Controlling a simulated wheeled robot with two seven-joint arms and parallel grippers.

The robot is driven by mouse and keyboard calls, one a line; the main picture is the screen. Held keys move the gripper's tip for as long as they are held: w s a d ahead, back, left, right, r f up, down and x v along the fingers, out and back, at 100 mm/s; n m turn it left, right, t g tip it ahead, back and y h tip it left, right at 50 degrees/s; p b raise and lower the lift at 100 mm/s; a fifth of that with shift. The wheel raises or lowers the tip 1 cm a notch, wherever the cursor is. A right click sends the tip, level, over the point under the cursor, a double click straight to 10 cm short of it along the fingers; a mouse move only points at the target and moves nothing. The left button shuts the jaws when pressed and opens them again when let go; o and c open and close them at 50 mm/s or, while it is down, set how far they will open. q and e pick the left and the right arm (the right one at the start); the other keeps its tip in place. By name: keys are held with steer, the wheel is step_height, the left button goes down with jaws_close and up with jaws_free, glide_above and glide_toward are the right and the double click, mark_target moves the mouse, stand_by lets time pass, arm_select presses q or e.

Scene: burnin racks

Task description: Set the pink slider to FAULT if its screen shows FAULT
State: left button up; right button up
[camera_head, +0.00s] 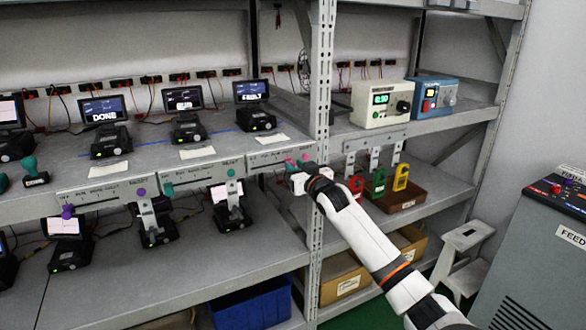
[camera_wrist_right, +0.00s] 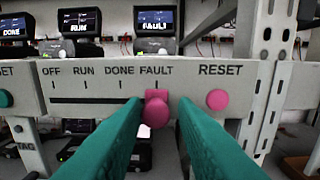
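The pink slider knob (camera_wrist_right: 156,112) sits under the FAULT mark at the right end of its slot in the right wrist view. Its label plate (camera_wrist_right: 95,80) reads OFF, RUN, DONE, FAULT, with a round pink button (camera_wrist_right: 217,99) under RESET to the right. The screen above (camera_wrist_right: 155,21) reads FAULT; it also shows in the head view (camera_head: 251,91). My right gripper (camera_wrist_right: 161,104) has its teal fingers apart, one on each side of the knob; I cannot tell whether either touches it. In the head view my right gripper (camera_head: 297,172) is at the shelf edge. My left gripper is out of view.
Other screens to the left read RUN (camera_head: 183,99) and DONE (camera_head: 102,109). A metal rack post (camera_head: 320,110) stands just right of the pink controls. Beyond it are a cream box (camera_head: 382,103), a blue box (camera_head: 433,96) and red, green and yellow tags.

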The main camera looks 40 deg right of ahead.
steer(key=shift+o, duration=1.3)
steer(key=shift+s+d, duration=0.1)
steer(key=shift+d, duration=0.1)
steer(key=shift+a, duration=0.15)
steer(key=shift+s+a+f, duration=0.1)
steer(key=shift+s+f, duration=0.05)
steer(key=shift+s, duration=0.15)
steer(key=b+v, duration=0.1)
steer(key=v, duration=1)
steer(key=shift+s+b, duration=0.2)
steer(key=shift+b, duration=0.1)
